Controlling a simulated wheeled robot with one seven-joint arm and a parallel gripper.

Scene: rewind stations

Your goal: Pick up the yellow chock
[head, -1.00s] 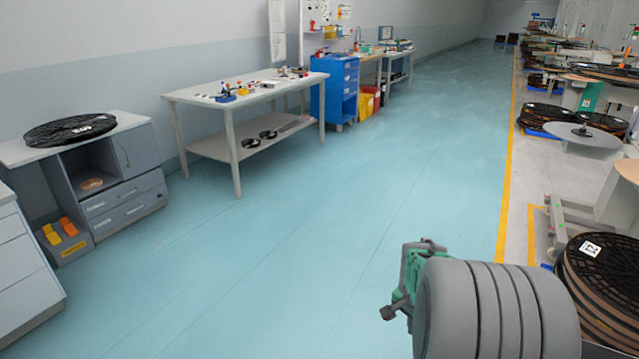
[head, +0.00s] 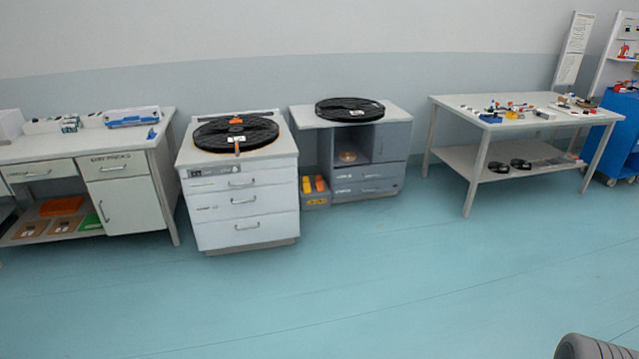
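Two yellow-orange chocks stand side by side in a small grey bin with a yellow label (head: 316,201), low on the floor between two grey cabinets. My gripper is out of view. Only a grey rounded part of my arm shows at the bottom right corner, well away from the bin.
A white drawer cabinet (head: 246,220) with a black reel (head: 215,136) stands left of the bin. A grey cabinet (head: 393,145) with another reel (head: 340,108) stands right. Workbenches flank them, one at left (head: 127,150) and one at right (head: 462,110). The blue-green floor (head: 350,275) in front is clear.

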